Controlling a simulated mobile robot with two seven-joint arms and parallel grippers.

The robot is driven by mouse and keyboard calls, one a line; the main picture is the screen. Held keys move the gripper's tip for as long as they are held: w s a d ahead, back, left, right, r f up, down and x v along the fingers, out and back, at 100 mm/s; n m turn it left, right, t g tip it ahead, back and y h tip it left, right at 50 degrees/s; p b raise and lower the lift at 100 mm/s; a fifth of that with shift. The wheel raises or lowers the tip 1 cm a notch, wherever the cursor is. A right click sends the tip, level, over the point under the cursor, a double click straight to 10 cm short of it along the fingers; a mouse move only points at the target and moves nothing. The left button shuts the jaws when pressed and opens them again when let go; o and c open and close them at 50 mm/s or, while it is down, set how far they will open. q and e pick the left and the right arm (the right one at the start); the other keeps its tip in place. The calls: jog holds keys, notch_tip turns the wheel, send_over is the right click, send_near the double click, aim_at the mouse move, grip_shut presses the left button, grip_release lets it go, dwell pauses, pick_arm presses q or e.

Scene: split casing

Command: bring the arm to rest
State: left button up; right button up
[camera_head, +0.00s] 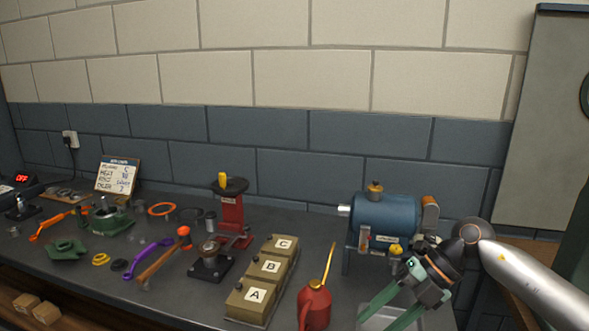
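My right arm comes in from the right edge, and its gripper (376,321) points down and to the left at the front right of the bench. Its two green fingers are apart, with nothing seen between them. The fingers are over or beside a pale clear tray (403,322), in front of the blue tank-like machine (385,217); I cannot tell their height above it. My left arm and gripper are not in view.
A red oil can (314,303) stands just left of my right gripper. Boxes marked A, B and C (247,299) stand further left. A red press (231,212), a hammer (160,261), a purple wrench (147,256) and green casing parts (66,249) fill the left bench.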

jog(key=s+a+m+t+y, duration=0.2)
jog(key=a+y, duration=0.3)
jog(key=a, duration=0.2)
jog(key=s+a+m+t+y, duration=0.2)
jog(key=a+m+y, duration=0.1)
jog(key=a+y, duration=0.4)
jog(key=s+d+f+m+t+h, duration=0.1)
jog(key=d+f+m+t+h, duration=0.3)
jog(key=f+m+t+h, duration=0.45)
jog(key=d+f+m+t+h, duration=0.45)
jog(key=f+m, duration=0.35)
jog(key=m, duration=0.4)
jog(key=s+d+f+m+g+h, duration=0.2)
jog(key=s+f+g, duration=0.1)
jog(key=s+f, duration=0.4)
jog(key=s+d+f+m+g+h, duration=0.3)
jog(key=s+f+g, duration=0.1)
jog(key=s+f, duration=0.3)
jog(key=shift+s+d+f+m, duration=0.25)
jog(key=shift+s+f+m, duration=0.1)
jog(key=shift+s, duration=0.5)
